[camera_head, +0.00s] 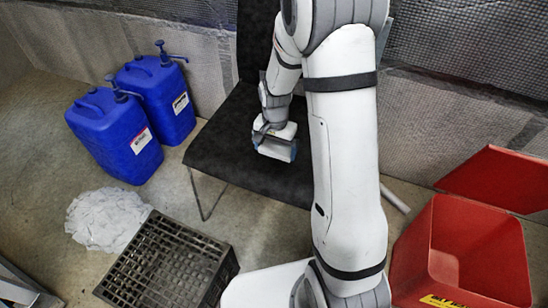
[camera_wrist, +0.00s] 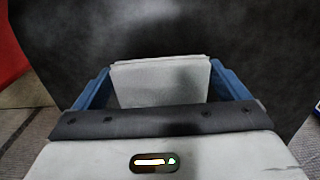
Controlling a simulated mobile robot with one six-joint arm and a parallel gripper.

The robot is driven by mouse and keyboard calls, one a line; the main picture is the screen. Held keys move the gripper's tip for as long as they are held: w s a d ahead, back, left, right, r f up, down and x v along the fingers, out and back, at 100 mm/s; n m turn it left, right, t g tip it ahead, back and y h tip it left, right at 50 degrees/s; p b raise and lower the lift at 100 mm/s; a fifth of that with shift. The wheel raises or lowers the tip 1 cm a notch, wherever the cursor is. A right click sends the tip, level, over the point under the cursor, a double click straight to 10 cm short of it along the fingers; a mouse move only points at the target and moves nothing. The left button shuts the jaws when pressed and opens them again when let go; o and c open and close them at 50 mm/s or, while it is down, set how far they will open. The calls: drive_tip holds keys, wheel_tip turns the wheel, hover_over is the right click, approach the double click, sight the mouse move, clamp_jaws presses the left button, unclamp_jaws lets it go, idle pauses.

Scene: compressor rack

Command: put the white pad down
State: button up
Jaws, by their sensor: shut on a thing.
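The white pad (camera_wrist: 160,84) sits between the two blue fingers of my gripper (camera_wrist: 165,88) in the wrist view. My gripper is shut on it. In the head view my gripper (camera_head: 275,150) is low over the seat of a black chair (camera_head: 215,150). The pad is hard to make out there, mostly hidden by the gripper. The dark seat fills most of the wrist view behind the pad. I cannot tell whether the pad touches the seat.
Two blue jugs (camera_head: 115,135) with pumps stand left of the chair. A white crumpled heap (camera_head: 108,218) and a black crate (camera_head: 172,262) are on the floor at front left. An open red bin (camera_head: 462,250) stands at right. Parts of the seat are bare.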

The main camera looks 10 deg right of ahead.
sight(275, 150)
drive_tip(key=shift+f+b, duration=0.5)
drive_tip(key=shift+f, duration=1.1)
drive_tip(key=shift+f, duration=0.2)
drive_tip(key=o, duration=0.6)
drive_tip(key=shift+r, duration=0.15)
